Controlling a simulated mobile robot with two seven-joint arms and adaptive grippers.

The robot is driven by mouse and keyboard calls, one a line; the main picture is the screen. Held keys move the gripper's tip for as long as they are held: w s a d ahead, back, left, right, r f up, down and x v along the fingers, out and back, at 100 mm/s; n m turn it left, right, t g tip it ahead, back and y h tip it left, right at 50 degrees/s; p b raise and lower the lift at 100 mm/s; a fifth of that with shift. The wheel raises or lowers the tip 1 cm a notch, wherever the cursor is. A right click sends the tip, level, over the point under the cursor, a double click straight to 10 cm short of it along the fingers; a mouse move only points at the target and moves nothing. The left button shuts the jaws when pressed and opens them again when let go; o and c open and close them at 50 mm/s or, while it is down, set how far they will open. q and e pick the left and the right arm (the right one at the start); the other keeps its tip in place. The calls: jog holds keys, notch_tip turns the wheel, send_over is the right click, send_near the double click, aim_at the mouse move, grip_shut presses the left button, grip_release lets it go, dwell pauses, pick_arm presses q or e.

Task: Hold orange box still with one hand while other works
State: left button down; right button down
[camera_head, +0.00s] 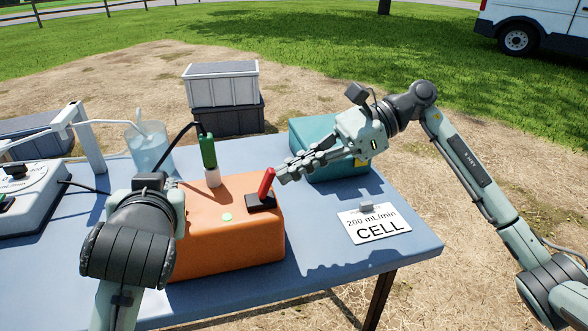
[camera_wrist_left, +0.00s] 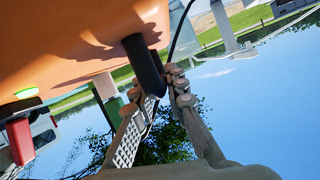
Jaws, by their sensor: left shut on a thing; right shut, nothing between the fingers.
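The orange box (camera_head: 235,245) sits on the blue table. On its top are a red lever (camera_head: 266,184) on a black base, a round green light (camera_head: 227,217) and a green connector (camera_head: 208,151) on a pale port. In the left wrist view, a black bar (camera_wrist_left: 144,65) on the orange box (camera_wrist_left: 80,35) lies at my left gripper (camera_wrist_left: 176,82), which is shut on it. In the head view my left wrist hides those fingers. My right gripper (camera_head: 283,176) is shut and empty, its tips close beside the red lever; I cannot tell if they touch.
A teal box (camera_head: 328,168) stands behind my right gripper. A clear beaker (camera_head: 148,150) with tubing and a white device (camera_head: 32,195) are at the left. Grey crates (camera_head: 222,85) are stacked beyond the table (camera_head: 310,270).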

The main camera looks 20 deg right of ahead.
aim_at(269, 169)
jog(key=shift+a+r+h, duration=0.1)
jog(key=shift+r+h, duration=0.1)
jog(key=shift+h, duration=0.1)
jog(key=shift+a+r+h, duration=0.35)
jog(key=shift+h, duration=0.35)
jog(key=shift+a+r+h, duration=0.35)
jog(key=shift+h, duration=0.35)
jog(key=shift+a+r+h, duration=0.15)
jog(key=shift+a+h, duration=0.45)
jog(key=shift+h, duration=0.3)
jog(key=shift+r, duration=0.1)
jog(key=shift+r, duration=0.7)
jog(key=shift+d, duration=0.15)
jog(key=a+r+v, duration=0.1)
jog(key=v, duration=1.2)
